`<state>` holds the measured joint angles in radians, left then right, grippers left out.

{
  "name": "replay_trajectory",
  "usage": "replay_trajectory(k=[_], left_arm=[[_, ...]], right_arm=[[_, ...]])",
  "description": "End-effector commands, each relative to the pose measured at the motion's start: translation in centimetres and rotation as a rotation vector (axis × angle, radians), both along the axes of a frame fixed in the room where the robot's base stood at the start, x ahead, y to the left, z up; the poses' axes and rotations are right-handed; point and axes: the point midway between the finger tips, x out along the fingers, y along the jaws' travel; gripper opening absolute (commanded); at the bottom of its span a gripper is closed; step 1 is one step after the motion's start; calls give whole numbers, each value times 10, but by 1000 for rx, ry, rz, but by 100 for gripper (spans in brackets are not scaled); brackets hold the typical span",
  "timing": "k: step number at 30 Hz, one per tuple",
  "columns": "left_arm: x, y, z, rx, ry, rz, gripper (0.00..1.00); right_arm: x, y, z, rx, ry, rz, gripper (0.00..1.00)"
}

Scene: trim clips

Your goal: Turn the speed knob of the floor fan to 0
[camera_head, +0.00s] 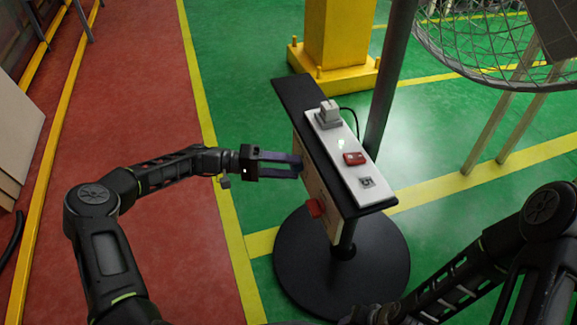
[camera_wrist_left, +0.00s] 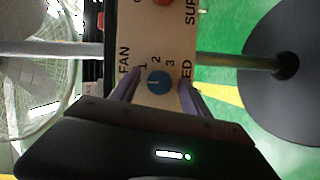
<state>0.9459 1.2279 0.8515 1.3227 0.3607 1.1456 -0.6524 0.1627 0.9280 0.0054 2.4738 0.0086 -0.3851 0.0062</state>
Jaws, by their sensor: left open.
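The speed knob (camera_wrist_left: 158,82) is a small round blue dial on a light wooden panel (camera_wrist_left: 160,40). In the head view my left gripper (camera_head: 297,166) reaches the panel's left face, and the knob is hidden there. The fan's wire cage (camera_head: 490,50) is at upper right.
The control stand has a black top with a white strip (camera_head: 345,165) bearing a plug, a red switch (camera_head: 354,158) and a 5 label. A red button (camera_head: 317,207) is lower on the panel. Its round black base (camera_head: 300,270) stands on the floor. A yellow pillar (camera_head: 335,45) is behind.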

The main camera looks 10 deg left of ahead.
Motion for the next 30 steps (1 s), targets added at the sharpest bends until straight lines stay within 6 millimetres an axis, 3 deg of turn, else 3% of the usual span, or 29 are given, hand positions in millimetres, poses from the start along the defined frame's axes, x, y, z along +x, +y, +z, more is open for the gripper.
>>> replay_trajectory(k=[8, 21, 30], left_arm=[[-1, 9, 1, 1, 0, 2, 54], [-12, 71, 5, 1, 0, 1, 54], [-14, 77, 4, 0, 0, 0, 54]], right_arm=[[0, 0, 3, 0, 1, 0, 36], [-2, 0, 16, 1, 7, 4, 36], [-3, 0, 16, 1, 7, 4, 36]])
